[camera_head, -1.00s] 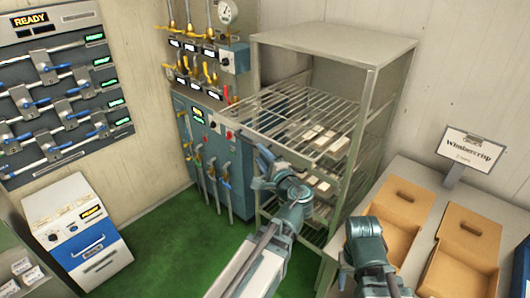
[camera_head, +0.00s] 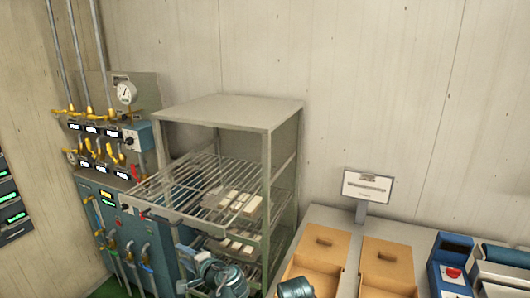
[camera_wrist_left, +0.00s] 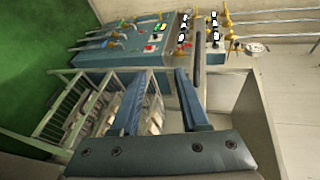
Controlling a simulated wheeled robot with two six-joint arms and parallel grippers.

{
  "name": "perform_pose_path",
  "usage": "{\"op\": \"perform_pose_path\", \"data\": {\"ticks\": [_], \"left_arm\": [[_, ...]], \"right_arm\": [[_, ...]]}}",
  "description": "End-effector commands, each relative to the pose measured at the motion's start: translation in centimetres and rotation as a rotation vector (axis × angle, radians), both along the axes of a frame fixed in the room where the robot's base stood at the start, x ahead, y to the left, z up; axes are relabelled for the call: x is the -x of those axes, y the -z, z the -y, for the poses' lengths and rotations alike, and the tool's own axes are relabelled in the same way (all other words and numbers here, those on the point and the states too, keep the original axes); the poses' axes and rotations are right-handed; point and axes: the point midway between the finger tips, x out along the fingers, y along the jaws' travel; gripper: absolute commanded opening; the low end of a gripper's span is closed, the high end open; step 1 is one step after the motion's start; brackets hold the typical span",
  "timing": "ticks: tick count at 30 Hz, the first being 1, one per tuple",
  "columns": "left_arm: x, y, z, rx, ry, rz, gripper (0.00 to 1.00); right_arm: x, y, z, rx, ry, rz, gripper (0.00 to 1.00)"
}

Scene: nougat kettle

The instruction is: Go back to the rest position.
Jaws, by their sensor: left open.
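My left gripper (camera_head: 183,270) is at the bottom of the head view, in front of the lower part of the wire rack (camera_head: 270,150). It is open and looks empty. In the left wrist view its two dark blue fingers (camera_wrist_left: 160,82) stand apart, with nothing visible between them. Whether it touches the rack cannot be told. A teal joint of my other arm (camera_head: 295,288) shows at the bottom edge; its gripper is out of view.
Pale blocks (camera_head: 238,198) lie on the rack shelves. A valve panel (camera_head: 110,200) with pipes and a gauge (camera_head: 126,93) stands left of the rack. Right are two cardboard trays (camera_head: 318,255), a sign (camera_head: 367,187) and a blue device with a red button (camera_head: 453,272).

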Motion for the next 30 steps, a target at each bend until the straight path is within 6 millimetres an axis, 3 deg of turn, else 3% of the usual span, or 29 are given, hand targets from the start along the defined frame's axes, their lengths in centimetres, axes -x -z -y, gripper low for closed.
{"op": "perform_pose_path", "data": {"ticks": [6, 9, 12, 15, 19, 30], "left_arm": [[4.9, 10.0, 6.5, 0.492, -0.168, -0.160, 0.45], [7.9, 13.4, 10.6, 0.686, -0.241, -0.272, 0.45], [10.7, 15.5, 14.5, 0.837, -0.299, -0.386, 0.45], [13.0, 16.6, 17.6, 0.943, -0.342, -0.483, 0.45], [14.9, 17.1, 20.0, 1.018, -0.371, -0.565, 0.45], [15.5, 17.2, 20.8, 1.045, -0.381, -0.595, 0.45]], "right_arm": [[0.0, 0.8, 0.0, 0.000, 0.000, 0.000, 0.50], [0.0, 1.0, 0.0, 0.000, 0.001, 0.000, 0.50], [0.0, 1.2, 0.0, 0.000, 0.001, 0.000, 0.50], [0.0, 1.3, 0.0, 0.000, 0.001, 0.000, 0.50], [0.0, 1.4, 0.0, 0.000, 0.001, 0.000, 0.50], [0.0, 1.4, 0.0, 0.000, 0.001, 0.000, 0.50]]}}
